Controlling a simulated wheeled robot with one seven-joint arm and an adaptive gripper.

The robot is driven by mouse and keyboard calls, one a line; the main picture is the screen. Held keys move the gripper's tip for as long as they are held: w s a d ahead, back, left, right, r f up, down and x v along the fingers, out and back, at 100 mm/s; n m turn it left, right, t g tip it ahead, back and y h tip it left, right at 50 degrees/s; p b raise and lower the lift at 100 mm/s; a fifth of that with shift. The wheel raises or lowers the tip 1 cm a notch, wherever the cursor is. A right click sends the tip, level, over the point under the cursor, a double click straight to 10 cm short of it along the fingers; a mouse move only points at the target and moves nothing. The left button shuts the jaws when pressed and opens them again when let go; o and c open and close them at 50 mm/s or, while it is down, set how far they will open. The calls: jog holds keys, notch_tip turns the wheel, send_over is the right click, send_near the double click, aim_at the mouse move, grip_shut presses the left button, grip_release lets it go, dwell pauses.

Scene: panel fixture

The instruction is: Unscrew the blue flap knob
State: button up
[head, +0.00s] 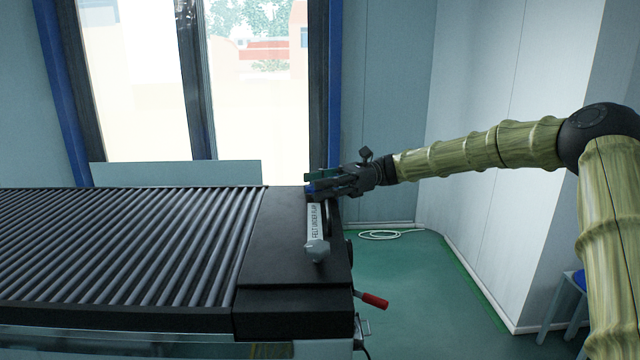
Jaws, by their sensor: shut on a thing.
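The blue flap knob (311,188) shows as a small patch of blue at the tips of my gripper (312,186). My gripper reaches in from the right and is shut on the knob, whose greater part the fingers hide. The knob sits at the far end of a pale labelled flap strip (315,222) on a black panel (275,240). The label seems to read "FELT UNDER FLAP". A grey knob (317,250) stands at the strip's near end, apart from my gripper.
A conveyor of dark rollers (130,240) fills the left. A red-handled lever (374,300) sticks out from the panel's right side. A white cable coil (385,235) lies on the green floor (440,290). A blue-topped stool (578,290) stands at the right.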

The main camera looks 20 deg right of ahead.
jog(key=shift+w+a+n+g+h, duration=0.15)
jog(key=shift+n+g+h, duration=0.35)
jog(key=shift+n+g, duration=0.85)
jog(key=shift+g+p, duration=0.3)
jog(key=shift+g, duration=0.25)
jog(key=o, duration=1)
jog(key=shift+o, duration=0.2)
jog(key=v, duration=1.2)
jog(key=shift+r, duration=0.15)
